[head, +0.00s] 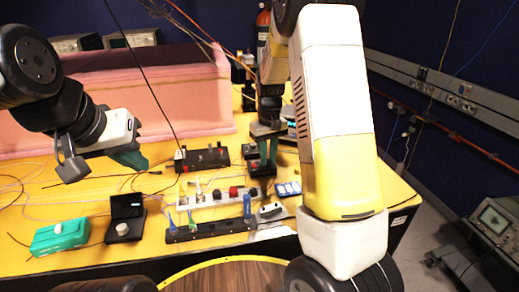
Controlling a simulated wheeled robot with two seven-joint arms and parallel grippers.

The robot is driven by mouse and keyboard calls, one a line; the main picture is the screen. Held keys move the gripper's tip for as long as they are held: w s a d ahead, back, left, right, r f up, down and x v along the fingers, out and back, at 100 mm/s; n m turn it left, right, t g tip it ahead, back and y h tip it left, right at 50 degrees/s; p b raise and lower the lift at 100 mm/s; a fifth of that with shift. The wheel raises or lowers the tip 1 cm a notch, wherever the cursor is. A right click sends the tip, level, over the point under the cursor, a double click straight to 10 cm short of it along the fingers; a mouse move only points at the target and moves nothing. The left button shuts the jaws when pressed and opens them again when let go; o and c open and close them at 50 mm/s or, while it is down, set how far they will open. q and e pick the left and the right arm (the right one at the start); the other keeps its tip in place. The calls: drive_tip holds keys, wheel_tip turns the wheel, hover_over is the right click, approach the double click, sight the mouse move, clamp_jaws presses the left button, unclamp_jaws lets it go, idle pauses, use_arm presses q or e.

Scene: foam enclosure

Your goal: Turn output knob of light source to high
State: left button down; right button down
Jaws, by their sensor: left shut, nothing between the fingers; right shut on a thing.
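My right gripper (264,160) reaches down with teal fingers over a small dark box (255,172) at the back right of the yellow table. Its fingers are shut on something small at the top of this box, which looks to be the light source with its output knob. The knob itself is hidden by the fingers, so its setting cannot be read. My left gripper (133,160) is shut and empty, in the air above the left part of the table, well away from the box.
A black box with knobs (208,158) stands left of the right gripper. A white power strip (215,196), a black strip with blue parts (212,230), a green box (60,237) and an open black case (126,218) lie nearer. Pink foam (160,95) walls the back left. Thin cables cross the table.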

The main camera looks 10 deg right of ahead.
sight(268, 160)
drive_tip(key=m, duration=0.4)
drive_tip(key=shift+m, duration=0.4)
idle(0.4)
drive_tip(key=c, duration=1.3)
unclamp_jaws()
wheel_tip(268, 160, up, 7)
drive_tip(key=shift+r, duration=0.4)
